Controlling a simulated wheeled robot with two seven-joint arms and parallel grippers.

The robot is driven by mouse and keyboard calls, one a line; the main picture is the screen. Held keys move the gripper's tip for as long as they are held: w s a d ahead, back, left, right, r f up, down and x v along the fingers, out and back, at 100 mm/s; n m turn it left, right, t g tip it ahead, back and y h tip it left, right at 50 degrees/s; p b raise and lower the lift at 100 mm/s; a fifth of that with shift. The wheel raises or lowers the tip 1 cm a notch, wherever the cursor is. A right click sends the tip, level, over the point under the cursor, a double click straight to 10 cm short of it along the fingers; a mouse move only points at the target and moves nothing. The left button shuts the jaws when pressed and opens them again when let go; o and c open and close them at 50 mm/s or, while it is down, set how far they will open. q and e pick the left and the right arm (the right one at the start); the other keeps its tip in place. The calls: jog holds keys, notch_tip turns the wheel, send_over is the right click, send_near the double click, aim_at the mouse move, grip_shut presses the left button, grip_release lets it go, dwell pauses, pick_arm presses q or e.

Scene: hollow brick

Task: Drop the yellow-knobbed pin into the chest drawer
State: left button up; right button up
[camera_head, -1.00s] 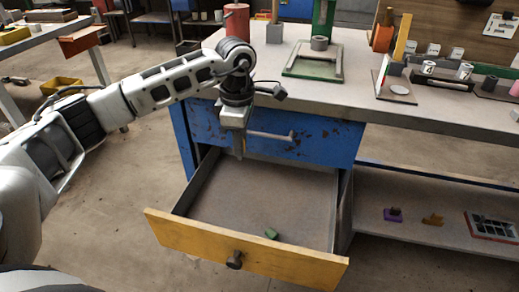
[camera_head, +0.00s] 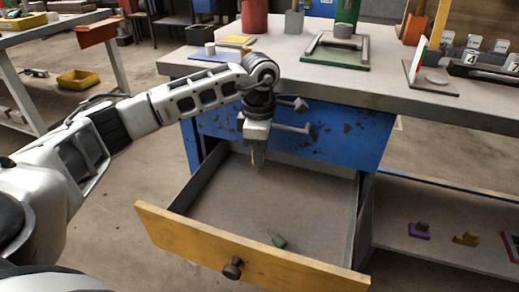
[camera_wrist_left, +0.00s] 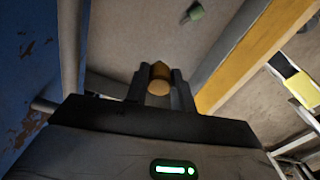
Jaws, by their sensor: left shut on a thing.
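The chest drawer (camera_head: 200,240) is pulled open under the blue chest; its yellow front and dark knob face me. My left gripper (camera_head: 257,163) points down over the back part of the open drawer. In the left wrist view, my gripper (camera_wrist_left: 160,88) is shut on the yellow-knobbed pin; its round tan-yellow knob (camera_wrist_left: 159,87) shows between the two fingers. In the head view the pin is small and mostly hidden by the fingers. Below, the drawer floor shows in the wrist view. My right gripper is not in view.
A small green object (camera_head: 278,241) lies on the drawer floor near the front; it also shows in the wrist view (camera_wrist_left: 194,12). The chest's handle bar (camera_head: 290,127) is close beside my gripper. The bench top (camera_head: 290,75) overhangs behind. Most of the drawer floor is clear.

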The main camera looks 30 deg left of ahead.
pick_arm(q)
jog(key=shift+f, duration=0.35)
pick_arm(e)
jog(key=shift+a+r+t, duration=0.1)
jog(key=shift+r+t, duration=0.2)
pick_arm(q)
jog(key=o, duration=1.1)
jog(key=shift+c, duration=0.2)
notch_tip(320, 180, up, 16)
jog(key=p, duration=0.3)
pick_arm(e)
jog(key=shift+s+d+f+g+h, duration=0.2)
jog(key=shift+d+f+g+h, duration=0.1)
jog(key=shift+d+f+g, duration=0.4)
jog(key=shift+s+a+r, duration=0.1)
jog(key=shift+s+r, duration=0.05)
